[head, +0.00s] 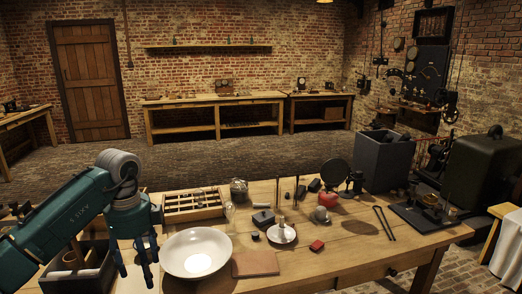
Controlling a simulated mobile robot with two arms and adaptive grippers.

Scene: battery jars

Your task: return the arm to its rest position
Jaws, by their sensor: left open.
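My left arm comes in from the left in the head view. Its gripper (146,262) points down at the near left of the workbench (350,262), just left of a wide white bowl (197,252). The two dark fingers stand apart with nothing between them. The arm hides part of the bench's left end and part of a dark box (92,276) there. My right gripper does not show.
A divided wooden tray (193,204) and a glass jar (239,191) stand behind the bowl. A brown block (255,264), a white dish (281,234) and a red item (317,245) lie to its right. A grey bin (382,160) stands far right. The front right benchtop is mostly clear.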

